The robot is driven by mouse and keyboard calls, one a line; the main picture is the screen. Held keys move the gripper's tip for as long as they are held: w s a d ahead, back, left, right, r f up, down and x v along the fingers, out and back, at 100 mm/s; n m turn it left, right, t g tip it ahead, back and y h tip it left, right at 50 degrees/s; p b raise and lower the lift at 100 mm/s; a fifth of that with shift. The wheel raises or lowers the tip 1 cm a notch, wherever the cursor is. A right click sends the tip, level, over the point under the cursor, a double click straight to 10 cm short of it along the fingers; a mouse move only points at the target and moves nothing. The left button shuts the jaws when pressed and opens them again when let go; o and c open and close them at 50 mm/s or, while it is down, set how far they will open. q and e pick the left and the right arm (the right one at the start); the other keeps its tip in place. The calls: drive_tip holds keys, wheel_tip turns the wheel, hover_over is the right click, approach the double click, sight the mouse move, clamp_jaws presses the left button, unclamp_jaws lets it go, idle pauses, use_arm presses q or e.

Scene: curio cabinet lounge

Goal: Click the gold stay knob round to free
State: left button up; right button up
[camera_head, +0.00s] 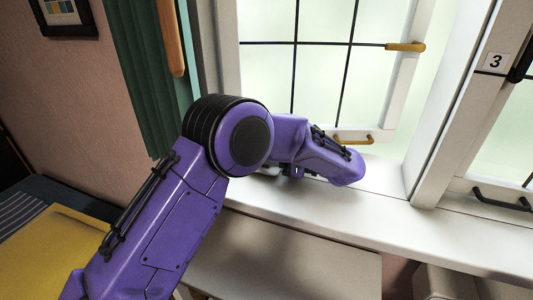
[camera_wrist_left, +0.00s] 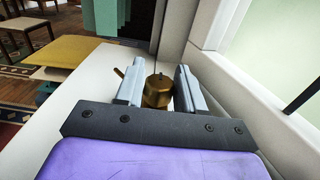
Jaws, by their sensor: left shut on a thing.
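The gold stay knob (camera_wrist_left: 158,92) is a small brass-coloured drum on the white window sill, with a small rod sticking out on its left. My left gripper (camera_wrist_left: 156,82) has its two grey fingers on either side of the knob and is shut on it. In the head view my purple left arm reaches down to the sill and hides the knob. The knob's exact setting cannot be told. My right gripper is in neither view.
A white window (camera_head: 325,65) with dark bars stands behind the sill, with a gold handle (camera_head: 405,47) at its side and another gold handle (camera_head: 354,140) at its bottom. A green curtain (camera_head: 142,70) hangs left. The sill (camera_head: 400,228) is clear to the right.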

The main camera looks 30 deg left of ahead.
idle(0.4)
use_arm(q)
drive_tip(key=o, duration=0.9)
drive_tip(key=v, duration=0.7)
drive_tip(key=shift+w+d+b, duration=0.1)
drive_tip(key=shift+d+b, duration=0.15)
drive_tip(key=shift+b, duration=0.05)
